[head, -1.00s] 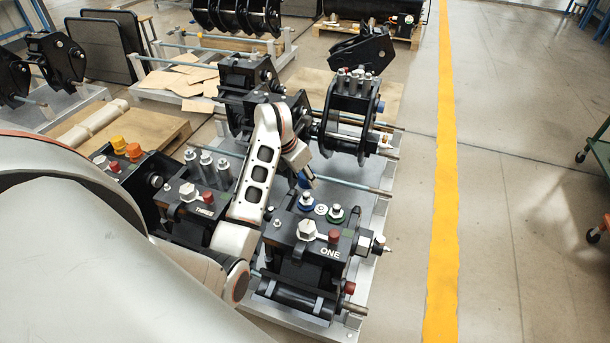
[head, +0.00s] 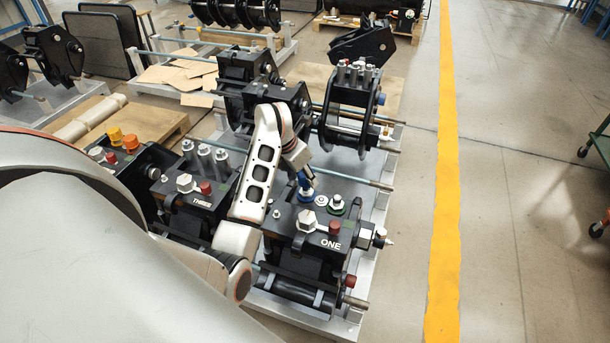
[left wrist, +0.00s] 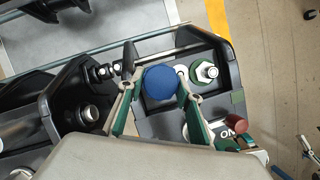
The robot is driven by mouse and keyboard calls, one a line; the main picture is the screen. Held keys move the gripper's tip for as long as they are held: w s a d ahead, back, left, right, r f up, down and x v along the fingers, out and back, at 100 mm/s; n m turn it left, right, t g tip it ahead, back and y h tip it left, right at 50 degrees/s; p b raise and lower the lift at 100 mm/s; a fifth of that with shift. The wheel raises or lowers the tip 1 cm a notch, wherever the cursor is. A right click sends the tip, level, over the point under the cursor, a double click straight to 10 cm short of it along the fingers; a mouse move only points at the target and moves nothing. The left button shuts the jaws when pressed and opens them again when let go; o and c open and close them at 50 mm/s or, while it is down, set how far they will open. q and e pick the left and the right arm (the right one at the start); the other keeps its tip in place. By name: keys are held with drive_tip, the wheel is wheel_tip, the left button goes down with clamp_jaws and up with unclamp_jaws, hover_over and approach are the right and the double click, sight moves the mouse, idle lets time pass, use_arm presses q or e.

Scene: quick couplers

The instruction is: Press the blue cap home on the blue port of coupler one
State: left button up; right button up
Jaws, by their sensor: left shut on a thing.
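Coupler one (head: 292,241), a black block marked ONE, stands at the front of the grey pallet. My left gripper (head: 307,176) is above its back left corner, shut on the blue cap (head: 304,183). In the left wrist view the round blue cap (left wrist: 160,82) sits between the two fingers. The blue port (head: 306,197) is directly below the cap in the head view, and the cap hides its top. I cannot tell whether the cap is fully seated. In the left wrist view the cap covers the port. My right gripper is not in view.
A green-ringed port (head: 336,204) stands just right of the blue one. A large hex fitting (head: 307,222) and a red cap (head: 335,227) are in front. Coupler three (head: 190,226) is close on the left. The floor right of the pallet is clear.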

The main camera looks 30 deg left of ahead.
sight(304, 184)
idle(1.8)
use_arm(q)
drive_tip(key=shift+f+b, duration=1.2)
drive_tip(key=shift+f, duration=0.9)
drive_tip(key=o, duration=1)
drive_tip(key=shift+r, duration=0.1)
drive_tip(key=shift+s+a+r, duration=0.1)
drive_tip(key=shift+s+r, duration=0.05)
drive_tip(key=shift+r, duration=0.15)
drive_tip(key=v, duration=0.9)
drive_tip(key=shift+s+a+r, duration=0.1)
drive_tip(key=shift+s+r, duration=0.1)
drive_tip(key=shift+r, duration=0.1)
drive_tip(key=shift+v, duration=0.75)
